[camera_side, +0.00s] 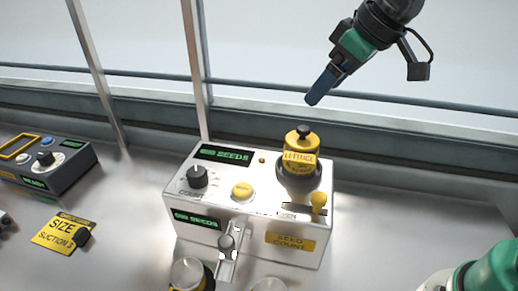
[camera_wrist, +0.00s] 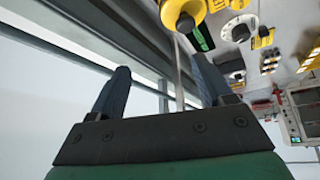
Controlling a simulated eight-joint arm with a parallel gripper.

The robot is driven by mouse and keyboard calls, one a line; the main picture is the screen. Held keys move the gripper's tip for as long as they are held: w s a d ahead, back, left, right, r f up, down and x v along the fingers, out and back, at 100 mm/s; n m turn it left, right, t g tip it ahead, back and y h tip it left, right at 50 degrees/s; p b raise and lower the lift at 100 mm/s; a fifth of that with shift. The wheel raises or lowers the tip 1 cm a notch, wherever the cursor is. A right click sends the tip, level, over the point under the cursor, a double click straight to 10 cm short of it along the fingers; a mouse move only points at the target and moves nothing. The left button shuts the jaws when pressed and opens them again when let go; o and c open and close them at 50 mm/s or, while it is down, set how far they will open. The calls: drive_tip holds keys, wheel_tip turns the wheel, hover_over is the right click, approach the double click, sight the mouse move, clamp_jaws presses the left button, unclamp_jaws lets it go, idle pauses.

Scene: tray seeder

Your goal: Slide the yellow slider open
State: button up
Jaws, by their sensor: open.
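The yellow slider (camera_side: 318,202) is a small yellow knob on a slot in the top of a white seeder box (camera_side: 215,178). It sits near the box's right front corner, beside the yellow lettuce canister (camera_side: 299,150). My gripper (camera_side: 316,92) is in the air above and behind the box, at the upper right in the side view, well apart from the slider. In the wrist view my gripper (camera_wrist: 165,76) has its two blue fingers apart with nothing between them. The canister's yellow body (camera_wrist: 180,12) shows at the top there. I cannot make out the slider in that view.
The box top also has a black dial (camera_side: 197,177) and a yellow button (camera_side: 242,191). A spout (camera_side: 227,249) and jars (camera_side: 187,275) stand in front. A dark control box (camera_side: 45,165) is at left. A metal window frame (camera_side: 195,70) runs behind the bench.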

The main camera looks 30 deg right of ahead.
drive_tip(key=shift+s+d, duration=0.15)
drive_tip(key=c, duration=0.6)
drive_tip(key=s+m, duration=0.1)
drive_tip(key=m, duration=0.1)
drive_tip(key=s+d+m, duration=0.1)
drive_tip(key=m, duration=0.2)
drive_tip(key=shift+s+d+f+g, duration=0.1)
drive_tip(key=shift+d+f+g, duration=0.1)
drive_tip(key=shift+g, duration=0.2)
clamp_jaws()
drive_tip(key=s+d+m+g, duration=0.1)
drive_tip(key=s+m, duration=0.3)
drive_tip(key=m, duration=0.4)
drive_tip(key=m+g+y, duration=0.2)
drive_tip(key=m, duration=1.3)
approach(326, 211)
wheel_tip(326, 211, down, 4)
drive_tip(key=s+d, duration=0.1)
drive_tip(key=d, duration=0.1)
drive_tip(key=shift+w+a+f, duration=0.2)
drive_tip(key=shift+w+a, duration=0.1)
drive_tip(key=shift+a, duration=0.3)
drive_tip(key=shift+w+a+f, duration=0.25)
drive_tip(key=shift+a, duration=0.35)
drive_tip(key=shift+w+a, duration=0.35)
drive_tip(key=shift+a, duration=0.2)
